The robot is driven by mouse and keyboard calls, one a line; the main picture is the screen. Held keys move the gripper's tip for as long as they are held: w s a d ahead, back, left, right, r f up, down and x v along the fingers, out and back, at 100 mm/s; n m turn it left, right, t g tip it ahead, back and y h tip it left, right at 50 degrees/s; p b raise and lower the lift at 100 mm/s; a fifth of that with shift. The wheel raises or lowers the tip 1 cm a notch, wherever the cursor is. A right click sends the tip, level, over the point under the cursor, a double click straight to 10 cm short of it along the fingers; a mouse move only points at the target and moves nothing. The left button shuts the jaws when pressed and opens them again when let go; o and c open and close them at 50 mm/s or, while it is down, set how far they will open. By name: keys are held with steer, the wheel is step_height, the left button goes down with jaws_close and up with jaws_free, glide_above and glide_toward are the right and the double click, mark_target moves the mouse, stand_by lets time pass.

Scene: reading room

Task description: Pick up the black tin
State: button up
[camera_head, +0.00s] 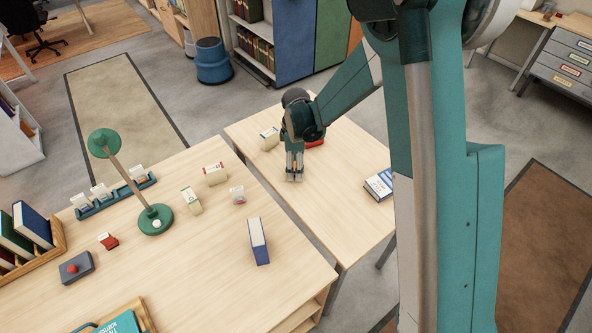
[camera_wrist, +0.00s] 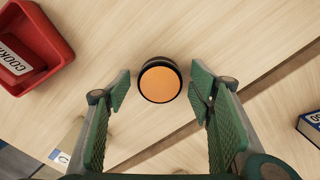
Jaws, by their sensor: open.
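The black tin (camera_wrist: 159,79) shows in the wrist view as a round thing with a black rim and a flat orange top. It stands on the light wooden table (camera_head: 336,208). My gripper (camera_wrist: 160,95) is open, with one green pad on each side of the tin's near edge and a gap to it on both sides. In the head view my gripper (camera_head: 294,176) points down over the right-hand table. I cannot make out the tin there; the gripper seems to hide it.
A red tray (camera_wrist: 46,73) with a "COOKI…" label lies left of the tin in the wrist view. A blue book (camera_head: 379,185) lies to the right. A small pale carton (camera_head: 269,138) stands behind my gripper. The near part of this table is clear.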

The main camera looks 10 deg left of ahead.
steer(key=shift+f, duration=0.15)
stand_by(0.4)
steer(key=c, duration=1)
steer(key=shift+r+p, duration=0.6)
steer(key=shift+r, duration=4.4)
